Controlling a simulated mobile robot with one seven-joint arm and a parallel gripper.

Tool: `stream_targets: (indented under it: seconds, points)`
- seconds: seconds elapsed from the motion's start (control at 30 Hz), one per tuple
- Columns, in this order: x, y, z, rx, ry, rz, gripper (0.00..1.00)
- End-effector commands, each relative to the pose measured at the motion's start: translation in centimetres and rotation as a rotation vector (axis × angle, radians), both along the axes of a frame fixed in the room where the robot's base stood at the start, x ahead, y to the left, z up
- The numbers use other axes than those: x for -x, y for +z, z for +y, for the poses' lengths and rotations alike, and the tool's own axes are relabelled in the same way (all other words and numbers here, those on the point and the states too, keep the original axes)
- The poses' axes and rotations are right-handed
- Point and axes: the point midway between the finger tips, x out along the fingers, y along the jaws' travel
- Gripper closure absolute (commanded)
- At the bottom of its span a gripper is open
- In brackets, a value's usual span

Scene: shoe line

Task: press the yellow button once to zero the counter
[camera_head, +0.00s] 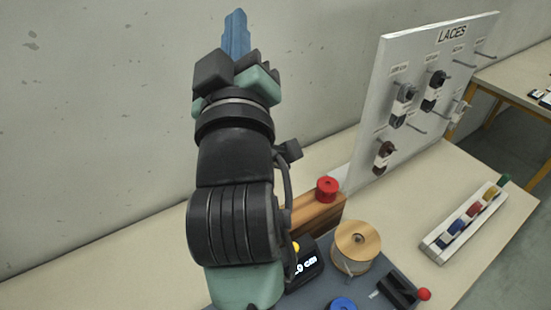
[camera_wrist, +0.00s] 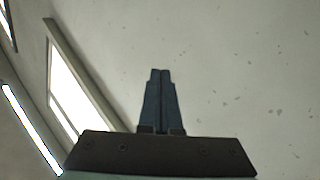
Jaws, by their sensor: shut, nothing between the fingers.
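The yellow button (camera_head: 296,247) shows as a small part beside my arm, on the dark counter unit. The counter's display (camera_head: 305,266) is lit, and its readable part ends in "0 cm"; the digits to the left are hidden by my arm. My gripper (camera_head: 236,14) is raised high, pointing up in front of the wall, well away from the button. Its blue fingers are together and empty. In the wrist view the fingers (camera_wrist: 160,72) are also closed, with only wall and ceiling beyond them.
A red knob (camera_head: 327,188) sits on a wooden block (camera_head: 316,214). A spool (camera_head: 357,245), a blue knob (camera_head: 342,303) and a red-ended lever (camera_head: 423,294) are near the counter. The LACES board (camera_head: 390,80) stands behind. A rack (camera_head: 440,244) lies at right.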

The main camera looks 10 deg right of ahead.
Motion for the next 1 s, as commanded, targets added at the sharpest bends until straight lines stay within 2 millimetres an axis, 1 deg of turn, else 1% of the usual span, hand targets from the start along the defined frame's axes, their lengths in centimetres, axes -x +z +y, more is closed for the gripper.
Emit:
stream_targets:
  seconds: [0.03,0.07,0.1,0.17,0.2,0.23,0.27,0.3,0.37,0.4,0.5,0.6,0.7,0.8,1.0]
  points:
    - [-1.9,-1.1,-0.9,0.099,-0.055,0.12,1.0]
    - [-2.7,-2.6,-1.4,0.165,-0.084,0.186,1.0]
    - [-3.6,-4.8,-2.1,0.255,-0.116,0.276,1.0]
    - [-4.4,-8.2,-3.0,0.392,-0.151,0.412,1.0]
    - [-4.7,-10.6,-3.7,0.484,-0.166,0.503,1.0]
    - [-4.7,-12.3,-4.1,0.555,-0.172,0.572,1.0]
    - [-4.6,-14.1,-4.6,0.624,-0.174,0.64,1.0]
    - [-4.2,-16.4,-5.0,0.718,-0.169,0.728,1.0]
    - [-3.2,-19.8,-5.8,0.854,-0.148,0.856,1.0]
    - [-2.4,-21.9,-6.2,0.941,-0.129,0.933,1.0]
    - [0.1,-26.3,-6.8,1.127,-0.057,1.095,1.0]
    - [2.4,-29.6,-7.1,1.266,0.018,1.206,1.0]
    - [4.0,-31.5,-7.2,1.356,0.074,1.27,1.0]
    - [4.8,-32.6,-7.2,1.398,0.104,1.298,1.0]
    - [4.9,-32.9,-7.2,1.407,0.108,1.302,1.0]
